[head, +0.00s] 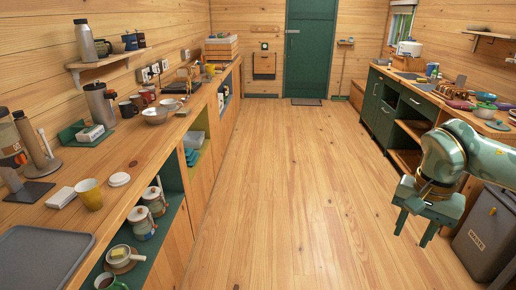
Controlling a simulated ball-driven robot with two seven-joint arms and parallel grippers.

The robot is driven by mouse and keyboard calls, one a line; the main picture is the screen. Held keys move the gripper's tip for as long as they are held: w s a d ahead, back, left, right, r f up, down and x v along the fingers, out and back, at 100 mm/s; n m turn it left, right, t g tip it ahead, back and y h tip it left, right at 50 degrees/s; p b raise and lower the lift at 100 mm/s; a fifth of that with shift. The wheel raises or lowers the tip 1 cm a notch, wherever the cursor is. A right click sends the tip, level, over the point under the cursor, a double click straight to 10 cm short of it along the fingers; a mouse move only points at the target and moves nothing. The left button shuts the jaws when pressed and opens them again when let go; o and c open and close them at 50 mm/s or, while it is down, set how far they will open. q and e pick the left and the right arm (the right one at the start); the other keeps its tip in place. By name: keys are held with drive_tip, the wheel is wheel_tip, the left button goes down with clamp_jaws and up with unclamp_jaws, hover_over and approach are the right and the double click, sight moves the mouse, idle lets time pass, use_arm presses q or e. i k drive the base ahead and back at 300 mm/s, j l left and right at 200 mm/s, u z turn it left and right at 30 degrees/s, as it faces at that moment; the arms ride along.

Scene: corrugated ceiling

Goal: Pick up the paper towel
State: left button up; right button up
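I cannot pick out a paper towel with certainty. A greyish-brown upright roll-like cylinder (32,141) stands on the left counter beside a thin post; at this size I cannot tell whether it is the paper towel. A white rounded object (409,48) stands at the far end of the right counter, too small to identify. My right gripper (416,229) is at the right, above the floor in front of the right cabinets. Its two green fingers point down, apart, with nothing between them. My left gripper is not in view.
The left counter (136,152) holds a grey tray (42,260), a yellow cup (89,194), a metal bowl (155,115) and several mugs. A grey bin (487,235) stands behind my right gripper. The wooden floor (290,180) between the counters is clear up to the green door (308,48).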

sight(60, 199)
drive_tip(key=i+l+u, duration=0.1)
drive_tip(key=i+u, duration=0.2)
drive_tip(key=i, duration=0.25)
drive_tip(key=i+l+u, duration=0.2)
drive_tip(key=i+u, duration=0.15)
drive_tip(key=i, duration=0.2)
drive_tip(key=i+u, duration=0.15)
drive_tip(key=u, duration=0.25)
drive_tip(key=i+l+u, duration=0.15)
drive_tip(key=u, duration=0.25)
drive_tip(key=i+l+u, duration=0.15)
drive_tip(key=u, duration=0.3)
drive_tip(key=i+l+u, duration=0.15)
drive_tip(key=u, duration=0.25)
drive_tip(key=l+u, duration=0.4)
drive_tip(key=i+l+u, duration=0.15)
drive_tip(key=u, duration=0.3)
drive_tip(key=i+l+u, duration=0.2)
drive_tip(key=u, duration=0.25)
drive_tip(key=i+l+u, duration=0.1)
drive_tip(key=l+u, duration=0.2)
drive_tip(key=u, duration=0.15)
